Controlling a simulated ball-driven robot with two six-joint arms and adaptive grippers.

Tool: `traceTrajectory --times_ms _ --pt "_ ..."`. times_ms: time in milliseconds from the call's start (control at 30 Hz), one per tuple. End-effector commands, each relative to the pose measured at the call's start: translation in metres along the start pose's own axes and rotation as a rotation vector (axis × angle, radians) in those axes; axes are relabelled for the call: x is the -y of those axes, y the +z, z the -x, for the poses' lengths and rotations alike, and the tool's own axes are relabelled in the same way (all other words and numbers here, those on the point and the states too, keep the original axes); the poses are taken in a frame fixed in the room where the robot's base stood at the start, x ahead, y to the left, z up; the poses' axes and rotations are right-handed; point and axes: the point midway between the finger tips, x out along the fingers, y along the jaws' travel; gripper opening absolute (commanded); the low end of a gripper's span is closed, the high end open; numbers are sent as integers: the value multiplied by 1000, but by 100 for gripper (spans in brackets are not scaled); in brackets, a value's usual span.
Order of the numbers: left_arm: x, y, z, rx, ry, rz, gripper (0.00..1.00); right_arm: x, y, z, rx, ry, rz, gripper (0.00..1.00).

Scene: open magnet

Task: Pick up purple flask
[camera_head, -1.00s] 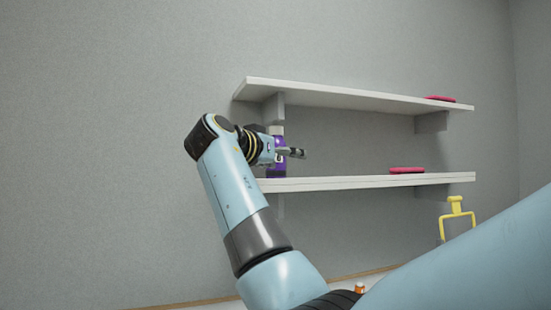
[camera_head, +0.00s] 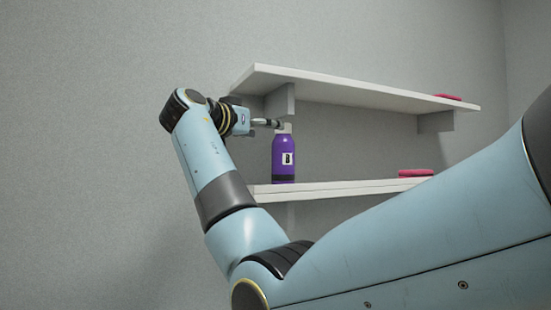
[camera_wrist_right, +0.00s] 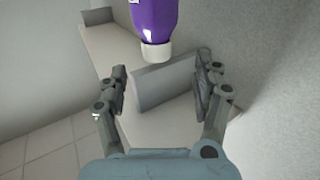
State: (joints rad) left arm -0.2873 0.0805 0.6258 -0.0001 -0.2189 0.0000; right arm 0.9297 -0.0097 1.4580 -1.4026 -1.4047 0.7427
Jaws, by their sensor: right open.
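The purple flask (camera_head: 284,158) stands upright on the lower shelf (camera_head: 350,188), near its left end. It has a white label and a pale cap. My right gripper (camera_head: 278,124) is at the height of the cap in the head view, and its fingers overlap the cap there. In the right wrist view the flask (camera_wrist_right: 156,17) shows at the top with its white cap pointing down the picture. My right gripper (camera_wrist_right: 161,75) is open, with its fingers spread to either side below the cap and nothing held between them. My left gripper is not in view.
The upper shelf (camera_head: 350,92) overhangs the flask, with a bracket (camera_head: 280,101) near the gripper. A pink object (camera_head: 415,173) lies on the lower shelf and another (camera_head: 447,97) on the upper one. The lower shelf's middle looks clear.

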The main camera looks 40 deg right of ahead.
Motion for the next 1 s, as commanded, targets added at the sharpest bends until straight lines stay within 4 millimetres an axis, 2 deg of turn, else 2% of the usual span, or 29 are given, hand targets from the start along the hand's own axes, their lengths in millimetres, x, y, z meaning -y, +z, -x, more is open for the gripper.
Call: traceTrajectory --times_ms 100,300,500,600,900,1000 --pt "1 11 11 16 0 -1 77 -1 -4 -21 -2 3 1 68" --pt "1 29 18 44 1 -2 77 0 -3 -38 1 2 1 68" --pt "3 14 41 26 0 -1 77 -1 -10 -68 0 4 3 68" --pt "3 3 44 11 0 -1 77 0 -7 -80 -1 2 2 68" --pt "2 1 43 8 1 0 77 0 -3 -86 1 0 0 68" --pt "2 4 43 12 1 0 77 0 -3 -85 1 0 0 54"
